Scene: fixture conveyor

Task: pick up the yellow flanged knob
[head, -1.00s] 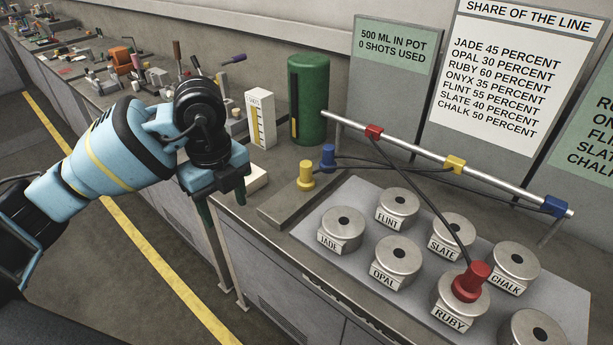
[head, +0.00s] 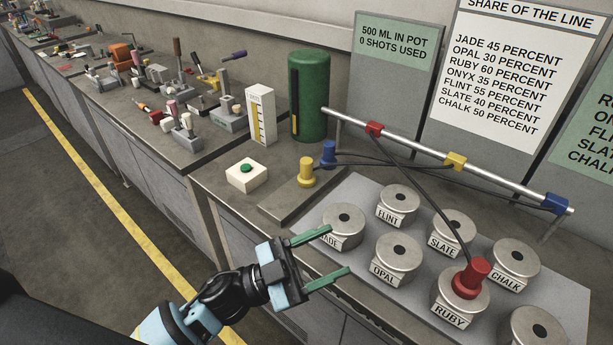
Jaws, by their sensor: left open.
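The yellow flanged knob (head: 306,173) stands upright on a low grey block (head: 283,205) at the bench, with a dark hose running from near it toward the rail. A blue knob (head: 328,153) stands just behind it. A red knob (head: 472,279) sits on the RUBY pot (head: 452,304). My left gripper (head: 341,251) is open and empty, in front of the yellow knob and lower in the picture. Its green fingers point right, one overlapping the JADE pot (head: 344,222) in the view, the other below it. My right gripper is not in view.
A white box with a green button (head: 246,175) stands left of the block. A green cylinder (head: 309,97) feeds a metal rail (head: 410,144) behind the pots. Other pots, including OPAL (head: 397,256), fill the plate. Several clamps stand on the far left bench.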

